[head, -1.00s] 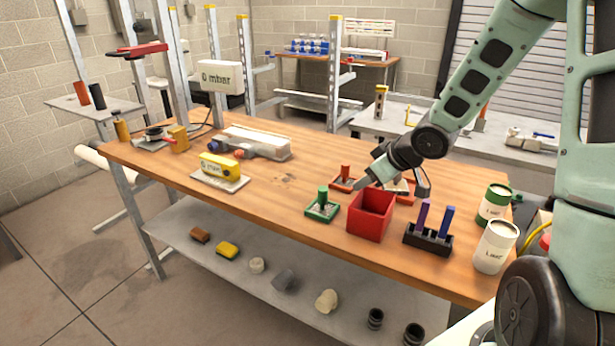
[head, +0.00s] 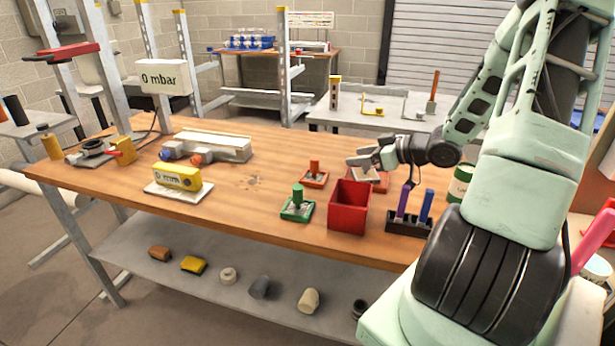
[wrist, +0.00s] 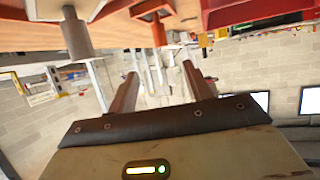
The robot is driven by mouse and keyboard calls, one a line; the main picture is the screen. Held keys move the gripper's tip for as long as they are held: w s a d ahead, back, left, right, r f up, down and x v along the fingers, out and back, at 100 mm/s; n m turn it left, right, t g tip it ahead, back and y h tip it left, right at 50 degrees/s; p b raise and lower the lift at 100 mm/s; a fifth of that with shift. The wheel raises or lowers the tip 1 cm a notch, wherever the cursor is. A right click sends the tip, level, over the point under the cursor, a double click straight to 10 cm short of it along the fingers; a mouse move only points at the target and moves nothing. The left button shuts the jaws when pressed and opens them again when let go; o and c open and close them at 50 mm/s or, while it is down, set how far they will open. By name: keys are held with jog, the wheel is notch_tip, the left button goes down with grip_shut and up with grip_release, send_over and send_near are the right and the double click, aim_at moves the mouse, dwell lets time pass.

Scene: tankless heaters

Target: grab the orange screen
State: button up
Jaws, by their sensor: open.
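The thing closest to an orange screen is a yellow-orange display box (head: 177,177) reading "0 mm". It sits on a pale plate at the left front of the wooden table in the head view. My gripper (head: 366,158) is open and empty, above the table behind the red bin, pointing left. It is well to the right of the display box and apart from it. In the wrist view my gripper (wrist: 160,78) has its two fingers spread with nothing between them. I cannot make out the display box in the wrist view.
A red open bin (head: 349,207), green-based post (head: 297,205), orange post (head: 315,175) and black holder (head: 408,222) stand near my gripper. A white "0 mbar" display (head: 163,78) and a grey device (head: 212,147) stand to the left. The table middle (head: 240,200) is mostly clear.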

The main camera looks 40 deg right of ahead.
send_near(309, 174)
jog(key=w, duration=0.1)
jog(key=w+r, duration=0.2)
jog(key=w, duration=0.1)
jog(key=shift+a+r, duration=0.25)
jog(key=shift+a, duration=0.15)
jog(key=shift+p+x, duration=0.35)
jog(key=shift+x, duration=2.45)
jog(key=shift+a+r, duration=0.1)
jog(key=shift+c, duration=0.3)
grip_shut()
